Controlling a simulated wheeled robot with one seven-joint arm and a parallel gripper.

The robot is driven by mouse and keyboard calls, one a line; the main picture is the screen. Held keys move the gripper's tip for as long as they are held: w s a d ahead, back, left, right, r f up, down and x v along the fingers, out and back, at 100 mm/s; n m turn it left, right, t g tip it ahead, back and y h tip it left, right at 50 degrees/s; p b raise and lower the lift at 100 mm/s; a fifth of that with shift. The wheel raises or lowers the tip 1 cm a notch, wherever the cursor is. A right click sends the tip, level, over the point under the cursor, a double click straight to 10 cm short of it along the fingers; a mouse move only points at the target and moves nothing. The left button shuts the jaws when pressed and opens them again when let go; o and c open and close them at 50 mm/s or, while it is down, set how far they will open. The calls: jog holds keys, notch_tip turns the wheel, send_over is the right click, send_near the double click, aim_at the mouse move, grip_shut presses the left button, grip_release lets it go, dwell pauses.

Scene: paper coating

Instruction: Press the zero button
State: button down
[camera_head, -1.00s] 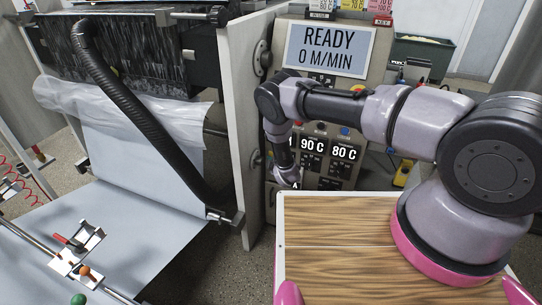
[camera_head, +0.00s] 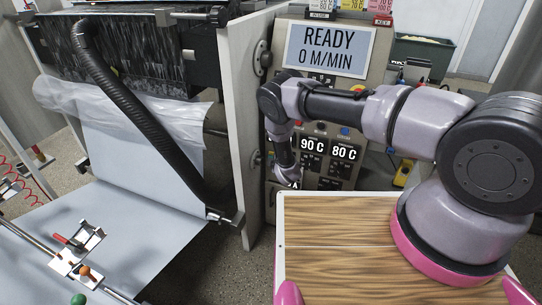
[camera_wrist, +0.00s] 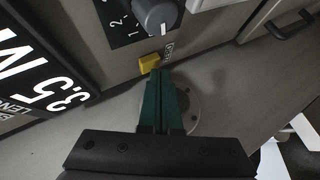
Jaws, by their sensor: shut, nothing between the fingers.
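In the wrist view a small yellow button (camera_wrist: 149,62) sits on the grey panel, with a small sideways label (camera_wrist: 168,48) beside it, too small to read surely. My gripper (camera_wrist: 162,72) has its green fingers shut and empty. The fingertips are right at the lower edge of the yellow button; I cannot tell whether they touch it. In the head view the control panel (camera_head: 281,50) stands beyond my arm, and my fingers and the yellow button are hidden there.
A dark grey knob (camera_wrist: 155,14) is just above the button. A display reading 3.5 (camera_wrist: 45,75) is at the left. In the head view the READY display (camera_head: 327,48) and the 90 C and 80 C readouts (camera_head: 344,153) show. A cream machine wall (camera_head: 240,120) stands left of my arm.

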jog(key=shift+w, duration=0.25)
jog(key=shift+s, duration=0.1)
dwell(0.4)
jog(key=shift+s+a, duration=0.15)
jog(key=shift+s, duration=0.5)
jog(key=shift+s+a, duration=0.3)
jog(key=shift+s, duration=0.5)
jog(key=shift+s+a, duration=0.3)
jog(key=shift+s, duration=0.5)
jog(key=shift+s+a, duration=0.3)
jog(key=shift+s, duration=0.5)
